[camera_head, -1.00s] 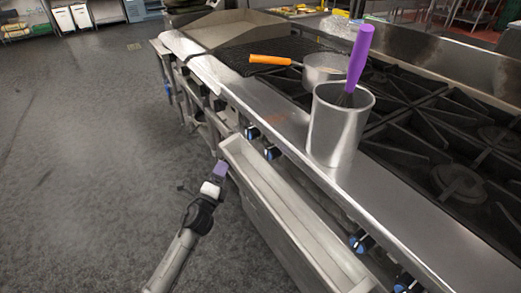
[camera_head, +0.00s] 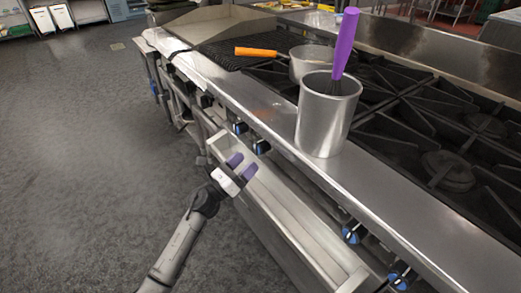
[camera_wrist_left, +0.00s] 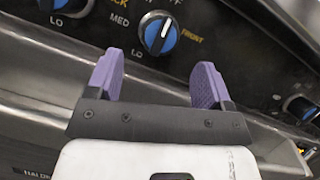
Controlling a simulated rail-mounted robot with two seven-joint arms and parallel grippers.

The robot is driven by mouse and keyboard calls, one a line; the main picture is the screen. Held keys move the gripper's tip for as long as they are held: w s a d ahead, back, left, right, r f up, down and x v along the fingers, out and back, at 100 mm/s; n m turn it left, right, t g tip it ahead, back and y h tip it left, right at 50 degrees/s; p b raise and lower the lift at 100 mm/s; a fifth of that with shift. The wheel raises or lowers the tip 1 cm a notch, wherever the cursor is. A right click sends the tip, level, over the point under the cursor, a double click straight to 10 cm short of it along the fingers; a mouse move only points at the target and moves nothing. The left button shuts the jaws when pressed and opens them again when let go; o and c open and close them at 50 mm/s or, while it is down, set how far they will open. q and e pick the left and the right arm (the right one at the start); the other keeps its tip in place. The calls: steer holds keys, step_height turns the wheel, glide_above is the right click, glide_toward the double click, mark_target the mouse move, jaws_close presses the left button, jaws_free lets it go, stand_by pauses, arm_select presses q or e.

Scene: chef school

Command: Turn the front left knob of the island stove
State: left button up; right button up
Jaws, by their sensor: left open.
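The island stove (camera_head: 360,185) runs diagonally through the head view, with blue-faced knobs along its front. In the left wrist view a black knob with a blue face and white pointer (camera_wrist_left: 158,33) has an orange "FRONT" label beside it. It appears to be the right one of a close pair in the head view (camera_head: 261,147). My left gripper (camera_head: 243,165) is open, its purple fingers pointing toward this knob. In the left wrist view the fingertips (camera_wrist_left: 158,62) are on either side below the knob, apparently short of it. My right gripper is not in view.
A neighbouring knob (camera_wrist_left: 68,6) is partly cut off at upper left in the wrist view. A long metal trough (camera_head: 290,225) lies below the knobs, close to my left gripper. A metal canister (camera_head: 325,125) with a purple-handled whisk (camera_head: 344,42) stands on the stove's front ledge.

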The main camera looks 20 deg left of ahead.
mark_target(255, 153)
arm_select(q)
steer(key=b+x, duration=0.1)
steer(key=x, duration=0.4)
steer(key=shift+w+d, duration=0.1)
steer(key=shift+w, duration=0.05)
steer(key=shift+b+x, duration=0.4)
steer(key=shift+x, duration=0.55)
